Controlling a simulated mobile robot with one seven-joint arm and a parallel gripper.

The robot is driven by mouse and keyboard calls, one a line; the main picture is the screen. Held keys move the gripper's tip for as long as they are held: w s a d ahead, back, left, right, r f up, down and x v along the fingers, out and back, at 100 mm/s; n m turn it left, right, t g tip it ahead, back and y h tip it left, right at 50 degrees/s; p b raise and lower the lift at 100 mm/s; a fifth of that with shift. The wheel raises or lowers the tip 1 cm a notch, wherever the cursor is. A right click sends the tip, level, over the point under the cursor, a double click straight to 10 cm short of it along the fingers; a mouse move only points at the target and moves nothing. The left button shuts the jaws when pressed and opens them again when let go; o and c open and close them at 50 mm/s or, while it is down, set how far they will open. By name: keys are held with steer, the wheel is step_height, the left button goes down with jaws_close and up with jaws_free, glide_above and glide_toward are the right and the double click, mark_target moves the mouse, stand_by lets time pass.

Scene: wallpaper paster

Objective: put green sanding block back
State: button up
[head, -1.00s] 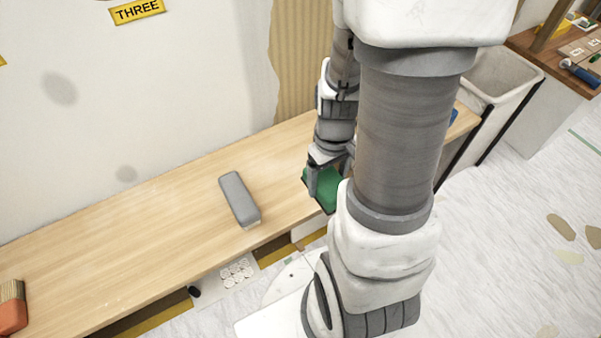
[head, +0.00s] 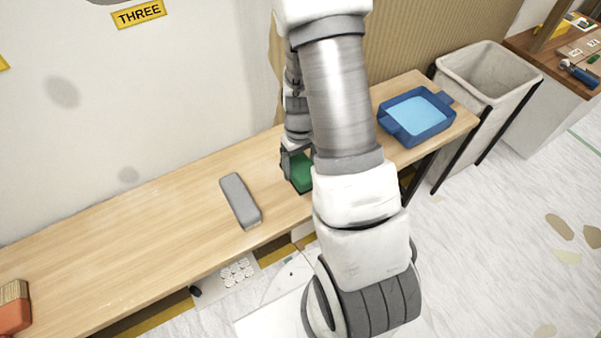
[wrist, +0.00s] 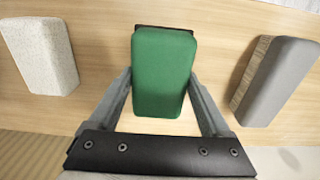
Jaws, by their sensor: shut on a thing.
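The green sanding block (head: 302,174) is at the table's front half, partly hidden by my arm in the head view. In the wrist view the green block (wrist: 162,75) sits lengthwise between the two fingers, with a dark edge showing along its far end. My gripper (wrist: 161,95) is shut on its sides; in the head view my gripper (head: 298,168) points down at the table. I cannot tell whether the block touches the tabletop or hangs just above it.
A grey block (head: 240,201) lies left of the green one on the wooden table (head: 150,225). A pale speckled block (wrist: 40,55) lies on the other side.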

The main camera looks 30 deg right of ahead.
mark_target(300, 173)
steer(key=shift+f+b, duration=0.4)
steer(key=shift+f, duration=1.1)
steer(key=shift+f, duration=0.1)
steer(key=o, duration=1.2)
